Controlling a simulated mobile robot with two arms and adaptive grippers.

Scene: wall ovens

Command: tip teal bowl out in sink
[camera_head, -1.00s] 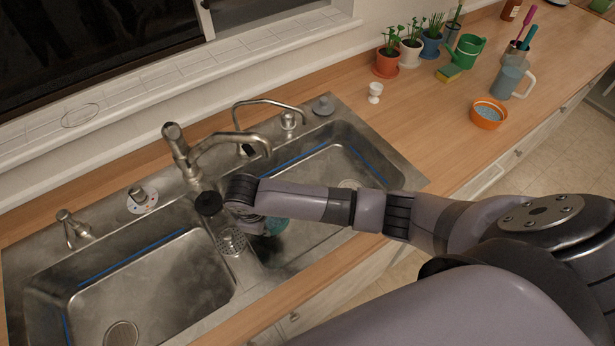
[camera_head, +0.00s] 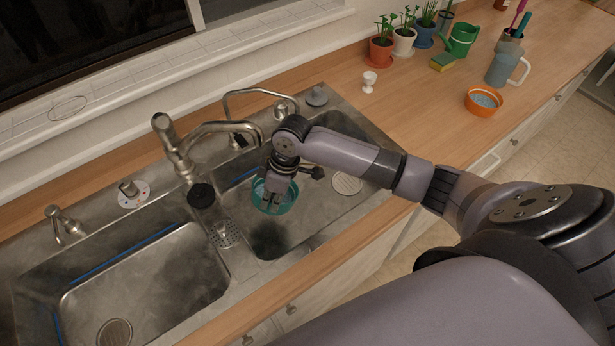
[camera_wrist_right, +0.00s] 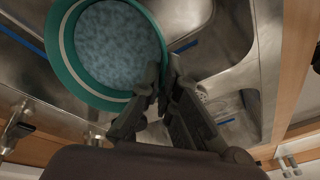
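The teal bowl (camera_head: 284,209) is over the right basin of the sink (camera_head: 322,205), below my right wrist. It also shows in the right wrist view (camera_wrist_right: 62,58), where its inside holds a mottled grey-blue content. My right gripper (camera_head: 270,197) is at the bowl's rim. In the right wrist view its fingers (camera_wrist_right: 160,92) are close together with the rim between them. The bowl looks roughly upright, and I cannot tell its exact height above the basin floor. My left gripper is not in view.
A tall faucet (camera_head: 208,130) and a thin curved tap (camera_head: 258,92) stand behind the sink. An orange bowl (camera_head: 482,108), a white egg cup (camera_head: 369,82) and a mug (camera_head: 503,68) stand on the right counter.

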